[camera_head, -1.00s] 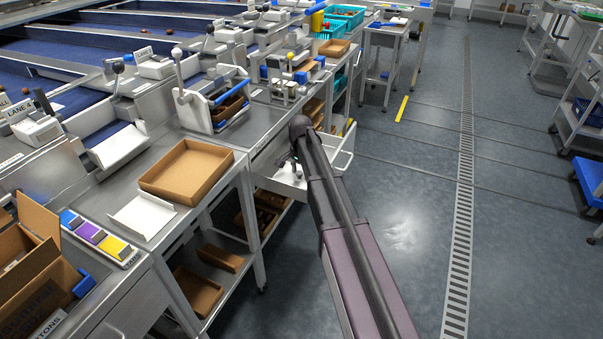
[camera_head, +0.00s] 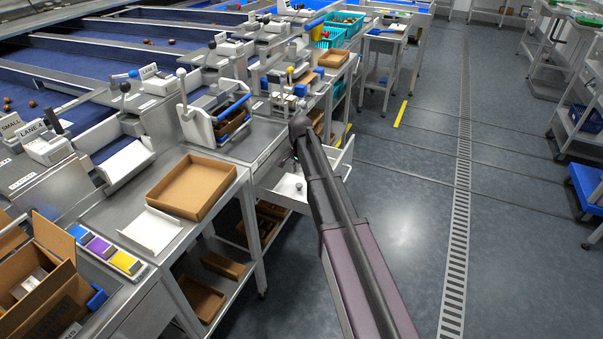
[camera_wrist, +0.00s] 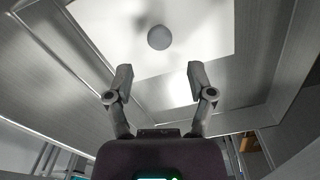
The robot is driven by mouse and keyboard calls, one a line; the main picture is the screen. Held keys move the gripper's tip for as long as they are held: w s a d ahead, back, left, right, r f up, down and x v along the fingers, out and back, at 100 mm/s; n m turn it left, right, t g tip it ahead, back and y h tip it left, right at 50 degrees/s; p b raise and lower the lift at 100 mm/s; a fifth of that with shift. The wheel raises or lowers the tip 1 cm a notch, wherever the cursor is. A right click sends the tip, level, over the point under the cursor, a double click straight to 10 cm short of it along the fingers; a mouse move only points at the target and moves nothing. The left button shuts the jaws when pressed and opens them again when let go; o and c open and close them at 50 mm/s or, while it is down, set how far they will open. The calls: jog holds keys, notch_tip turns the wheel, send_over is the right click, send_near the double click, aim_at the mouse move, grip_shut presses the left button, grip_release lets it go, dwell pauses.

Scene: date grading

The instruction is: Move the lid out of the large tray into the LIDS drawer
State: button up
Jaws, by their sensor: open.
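The open drawer (camera_head: 327,178) sticks out from the bench, with its label not readable. A white lid with a round grey knob (camera_head: 298,186) lies inside it. In the wrist view the white lid (camera_wrist: 205,30) lies flat within metal walls, its knob (camera_wrist: 159,38) beyond my fingertips. My gripper (camera_wrist: 155,80) is open and empty, with the knob ahead of and roughly centred between its fingers, apart from them. In the head view the gripper is mostly hidden by my arm, above the drawer. A brown tray (camera_head: 165,202) on the bench is empty; I cannot tell if it is the large tray.
A white open scoop-like plate (camera_head: 150,231) and a strip of coloured blocks (camera_head: 107,252) lie near the brown tray. A cardboard box (camera_head: 45,285) stands at the front left. A blue-handled rack (camera_head: 215,125) stands behind the tray.

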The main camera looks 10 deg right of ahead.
aim_at(301, 184)
notch_tip(301, 184, up, 7)
jog(key=p, duration=0.6)
jog(key=shift+f, duration=0.2)
jog(key=shift+s, duration=0.1)
dwell(0.4)
jog(key=s+n, duration=1)
jog(key=s, duration=1.7)
jog(key=shift+s+d+n, duration=0.15)
jog(key=shift+d+n, duration=0.1)
jog(key=shift+n, duration=0.15)
